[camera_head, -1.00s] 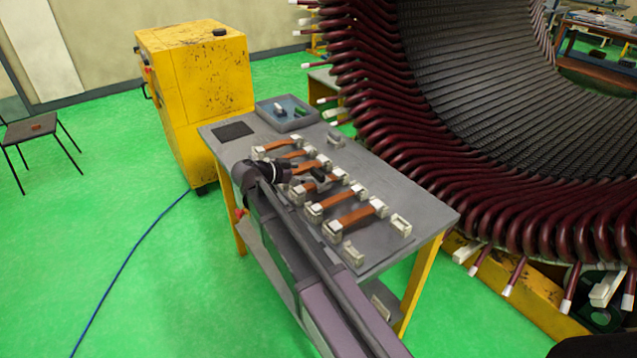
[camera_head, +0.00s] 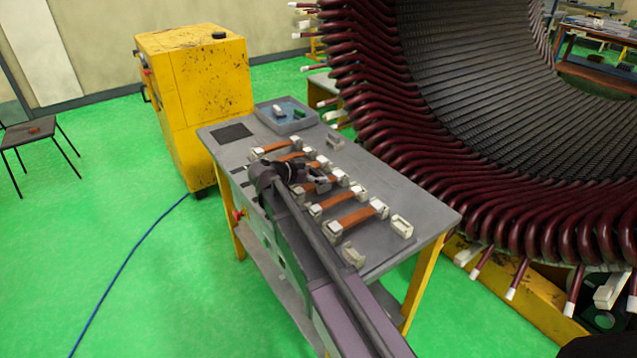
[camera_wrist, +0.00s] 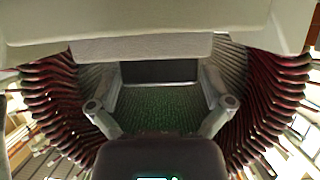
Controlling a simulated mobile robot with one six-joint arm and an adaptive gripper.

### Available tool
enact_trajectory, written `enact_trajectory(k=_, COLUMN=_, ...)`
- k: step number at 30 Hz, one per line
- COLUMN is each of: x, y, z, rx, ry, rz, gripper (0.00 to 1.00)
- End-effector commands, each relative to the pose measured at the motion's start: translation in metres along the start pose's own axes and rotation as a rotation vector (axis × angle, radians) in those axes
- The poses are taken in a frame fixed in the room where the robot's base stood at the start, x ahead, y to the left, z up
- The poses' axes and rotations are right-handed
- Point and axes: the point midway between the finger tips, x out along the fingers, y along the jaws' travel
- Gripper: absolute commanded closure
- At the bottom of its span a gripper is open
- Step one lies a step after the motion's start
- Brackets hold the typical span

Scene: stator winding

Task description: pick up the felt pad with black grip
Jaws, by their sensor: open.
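My gripper (camera_head: 318,181) is over the middle of the grey workbench (camera_head: 395,238), among the copper-coloured bars. In the wrist view my gripper (camera_wrist: 161,104) has its two fingers spread wide, with nothing held between them. I cannot pick out the felt pad with black grip for certain. The grey-blue tray (camera_head: 263,117) at the bench's back holds a small white piece (camera_head: 278,110) and a dark green piece (camera_head: 299,113), too small to tell. My gripper is apart from the tray. A large pale surface (camera_wrist: 150,22) fills the top of the wrist view; I cannot tell what it is.
Several copper-coloured bars (camera_head: 357,217) rest in pale holders (camera_head: 402,226) across the bench. A dark square mat (camera_head: 232,131) lies at the back left. A yellow cabinet (camera_head: 205,95) stands behind, and the big stator (camera_head: 480,170) with its maroon coil ends is close on the right.

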Motion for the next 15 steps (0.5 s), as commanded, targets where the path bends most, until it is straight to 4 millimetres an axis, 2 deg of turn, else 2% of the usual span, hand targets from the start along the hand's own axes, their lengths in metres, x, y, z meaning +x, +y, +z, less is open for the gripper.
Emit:
enact_trajectory(k=4, x=0.0102, y=0.0001, z=0.0007, rx=0.000, ry=0.000, rz=0.001, gripper=0.00)
enact_trajectory(k=15, x=0.0103, y=-0.0001, z=0.0000, rx=-0.001, ry=0.000, rz=0.000, gripper=0.00)
